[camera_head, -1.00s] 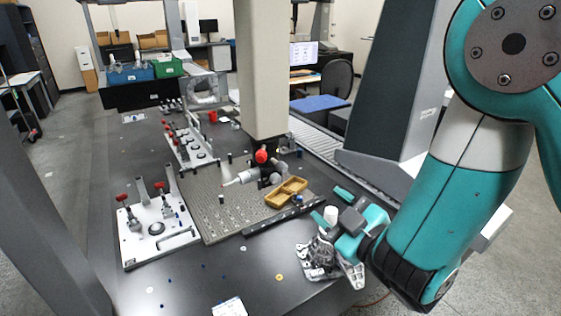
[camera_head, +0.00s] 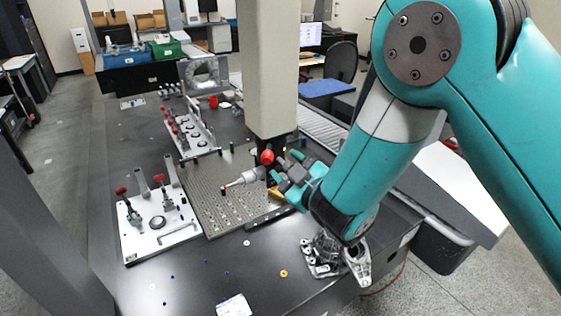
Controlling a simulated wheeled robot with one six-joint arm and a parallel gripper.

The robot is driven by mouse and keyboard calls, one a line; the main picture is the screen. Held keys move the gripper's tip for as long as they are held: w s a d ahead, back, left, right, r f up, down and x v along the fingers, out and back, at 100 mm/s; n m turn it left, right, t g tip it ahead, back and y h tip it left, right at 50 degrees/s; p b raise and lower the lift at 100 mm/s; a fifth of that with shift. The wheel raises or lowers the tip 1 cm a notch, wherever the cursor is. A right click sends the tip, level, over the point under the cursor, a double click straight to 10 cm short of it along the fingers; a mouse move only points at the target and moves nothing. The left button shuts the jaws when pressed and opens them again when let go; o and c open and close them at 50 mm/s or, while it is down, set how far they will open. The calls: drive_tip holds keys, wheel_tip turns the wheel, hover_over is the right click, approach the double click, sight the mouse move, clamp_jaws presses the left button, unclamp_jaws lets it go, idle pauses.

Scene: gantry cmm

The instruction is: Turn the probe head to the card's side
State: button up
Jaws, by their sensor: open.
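The probe head (camera_head: 246,177) hangs under the beige gantry column and carries a red knob (camera_head: 267,157). Its silver body lies nearly level and its thin tip points left, over the perforated plate (camera_head: 215,205). My gripper (camera_head: 284,170) is open, just right of the probe head and close to the red knob. Its teal fingers partly overlap the head's right side, so I cannot tell whether they touch it. A white card (camera_head: 233,306) with print lies at the table's front edge.
The gantry column (camera_head: 265,70) stands directly above the head. A white clamp fixture (camera_head: 160,232) with red-tipped clamps is left of the plate. A grey metal casting (camera_head: 322,262) sits under my arm. The dark table (camera_head: 205,275) has free room in front.

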drive_tip(key=shift+w, duration=0.1)
clamp_jaws()
